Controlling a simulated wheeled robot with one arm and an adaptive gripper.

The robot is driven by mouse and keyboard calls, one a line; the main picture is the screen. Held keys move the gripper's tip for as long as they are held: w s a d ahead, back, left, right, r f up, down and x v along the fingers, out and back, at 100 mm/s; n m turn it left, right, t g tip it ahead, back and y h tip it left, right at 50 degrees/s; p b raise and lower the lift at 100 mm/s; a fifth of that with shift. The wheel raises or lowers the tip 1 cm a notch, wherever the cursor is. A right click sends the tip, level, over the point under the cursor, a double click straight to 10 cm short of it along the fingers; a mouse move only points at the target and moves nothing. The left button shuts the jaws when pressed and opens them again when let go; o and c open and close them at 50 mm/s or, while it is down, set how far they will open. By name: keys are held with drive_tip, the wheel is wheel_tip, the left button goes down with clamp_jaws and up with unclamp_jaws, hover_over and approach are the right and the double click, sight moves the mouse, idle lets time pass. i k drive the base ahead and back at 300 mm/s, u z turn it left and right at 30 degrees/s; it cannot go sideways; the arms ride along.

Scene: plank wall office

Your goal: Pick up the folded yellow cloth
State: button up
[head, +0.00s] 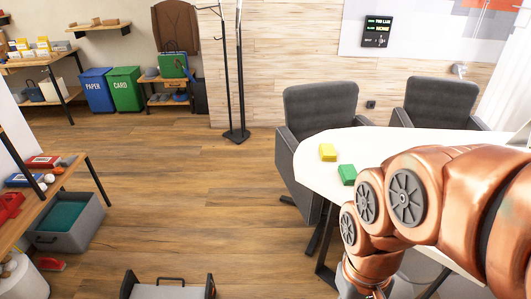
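A small yellow block-shaped item (328,152), which looks like the folded yellow cloth, lies on the white table (385,143) near its left edge. A similar green item (347,174) lies just in front of it and slightly to the right, apart from it. My copper-coloured arm reaches in from the right over the front of the table and bends down at its left end. My gripper is below the bottom edge of the picture, so its fingers do not show. Nothing covers the yellow item.
Two dark chairs (318,108) (440,100) stand behind the table. A side bench (55,195) with a grey bin (85,235) is at left. A low tray-like cart (170,292) is at the bottom. A coat stand (235,135) stands at the back. Wooden floor in the middle is clear.

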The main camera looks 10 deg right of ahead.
sight(327, 152)
drive_tip(key=u, duration=0.4)
drive_tip(key=i, duration=1)
